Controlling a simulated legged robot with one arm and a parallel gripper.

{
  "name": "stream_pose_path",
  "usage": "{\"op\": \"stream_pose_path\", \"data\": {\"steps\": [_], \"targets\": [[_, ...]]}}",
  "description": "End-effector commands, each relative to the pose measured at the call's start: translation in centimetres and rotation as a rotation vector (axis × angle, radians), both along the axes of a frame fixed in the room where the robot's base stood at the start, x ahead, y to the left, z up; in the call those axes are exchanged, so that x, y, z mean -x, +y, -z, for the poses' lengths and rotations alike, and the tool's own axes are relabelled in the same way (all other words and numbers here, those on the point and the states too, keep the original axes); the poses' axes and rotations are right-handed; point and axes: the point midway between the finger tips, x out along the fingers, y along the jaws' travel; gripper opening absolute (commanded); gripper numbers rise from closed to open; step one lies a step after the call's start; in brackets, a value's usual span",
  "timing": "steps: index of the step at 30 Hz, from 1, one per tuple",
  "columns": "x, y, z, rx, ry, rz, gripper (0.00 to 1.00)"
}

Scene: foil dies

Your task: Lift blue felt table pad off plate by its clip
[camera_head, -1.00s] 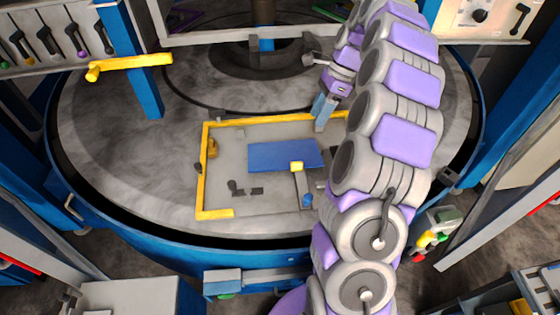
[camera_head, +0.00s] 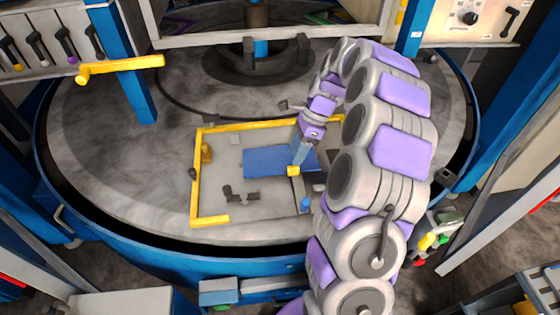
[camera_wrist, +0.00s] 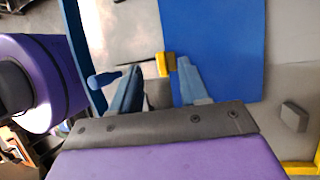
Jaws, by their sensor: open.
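The blue felt pad (camera_head: 262,161) lies flat on the grey plate (camera_head: 222,178) inside a yellow corner frame. It also fills the upper middle of the wrist view (camera_wrist: 215,45). A small yellow clip (camera_head: 293,171) sits at the pad's near edge; in the wrist view the clip (camera_wrist: 167,65) is at the pad's left edge. My gripper (camera_head: 298,157) appears over the right part of the pad, just behind the clip in the head view. In the wrist view its two blue fingers (camera_wrist: 157,80) are apart, with the clip close to the right fingertip. Contact cannot be told.
The yellow frame (camera_head: 195,178) borders the plate's left side. Dark small fittings (camera_head: 240,196) and a blue knob (camera_head: 305,204) stand near the pad. A yellow handle (camera_head: 120,68) juts from the blue post at left. Open round table surface lies left of the frame.

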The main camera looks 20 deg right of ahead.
Motion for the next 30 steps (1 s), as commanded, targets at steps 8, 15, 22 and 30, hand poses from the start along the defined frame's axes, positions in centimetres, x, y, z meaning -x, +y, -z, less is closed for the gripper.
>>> {"op": "stream_pose_path", "data": {"steps": [8, 15, 22, 30], "targets": [[0.2, 1.4, 3.7, -0.004, 0.005, -0.003, 0.45], [0.3, 1.8, 4.5, -0.002, 0.002, -0.001, 0.45], [0.2, 1.8, 4.5, -0.002, 0.002, -0.001, 0.31], [0.2, 1.8, 4.5, -0.002, 0.002, -0.001, 0.05]]}}
